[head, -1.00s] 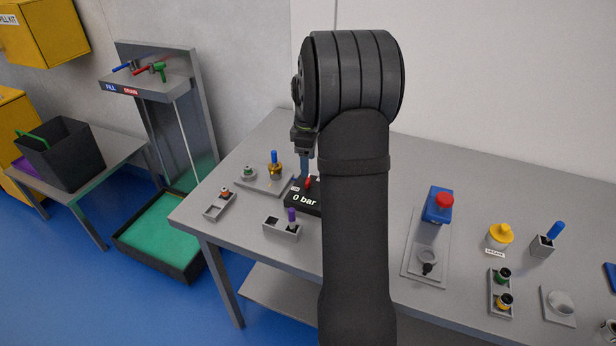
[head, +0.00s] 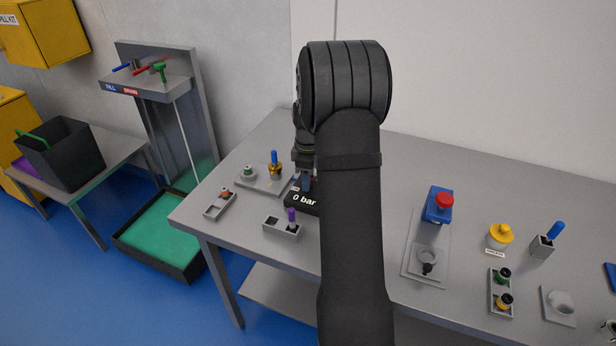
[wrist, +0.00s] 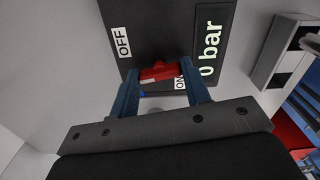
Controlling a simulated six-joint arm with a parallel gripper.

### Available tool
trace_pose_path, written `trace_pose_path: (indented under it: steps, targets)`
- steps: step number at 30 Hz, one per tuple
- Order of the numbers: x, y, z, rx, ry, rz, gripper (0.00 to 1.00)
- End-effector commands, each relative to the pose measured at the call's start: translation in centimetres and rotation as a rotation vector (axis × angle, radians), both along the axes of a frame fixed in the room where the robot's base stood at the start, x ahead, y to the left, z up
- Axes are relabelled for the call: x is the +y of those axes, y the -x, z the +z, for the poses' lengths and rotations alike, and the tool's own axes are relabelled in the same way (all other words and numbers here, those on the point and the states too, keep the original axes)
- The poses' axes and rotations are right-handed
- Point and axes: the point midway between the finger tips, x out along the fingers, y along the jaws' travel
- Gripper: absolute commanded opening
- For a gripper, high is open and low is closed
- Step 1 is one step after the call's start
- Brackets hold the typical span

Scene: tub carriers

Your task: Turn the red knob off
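The red knob (wrist: 158,73) sits on a black panel (wrist: 158,25) in the wrist view. The panel has an OFF label (wrist: 122,41), an ON label (wrist: 180,83) and a display reading "0 bar" (wrist: 209,48). My gripper (wrist: 160,73) has its blue fingers spread, one on each side of the knob, with the tips close to its ends. I cannot tell whether they touch it. In the head view my gripper (head: 306,182) is down at the panel (head: 303,199), and the knob is hidden behind it.
A plate with a brass fitting and blue lever (head: 274,164) stands just left of the panel. A grey block with a purple knob (head: 291,216) is in front. A blue box with a red button (head: 439,204) is to the right, beyond my arm.

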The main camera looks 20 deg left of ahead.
Motion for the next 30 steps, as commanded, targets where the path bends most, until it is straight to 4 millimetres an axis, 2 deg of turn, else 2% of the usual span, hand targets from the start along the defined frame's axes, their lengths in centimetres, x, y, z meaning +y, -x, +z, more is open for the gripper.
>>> trace_pose_path:
  steps: [5, 13, 22, 23, 26, 30]
  targets:
    - [0.01, 0.0, 0.02, 0.0, 0.0, -0.033, 0.2]
    - [0.03, 0.01, 0.01, 0.001, -0.001, -0.183, 0.2]
    - [0.03, 0.0, 0.0, 0.001, -0.002, -0.196, 0.2]
    - [0.04, 0.0, 0.0, 0.001, -0.002, -0.196, 0.45]
    - [0.04, 0.0, 0.0, 0.001, -0.002, -0.195, 0.65]
    - [0.03, 0.0, 0.0, 0.001, -0.001, -0.195, 0.65]
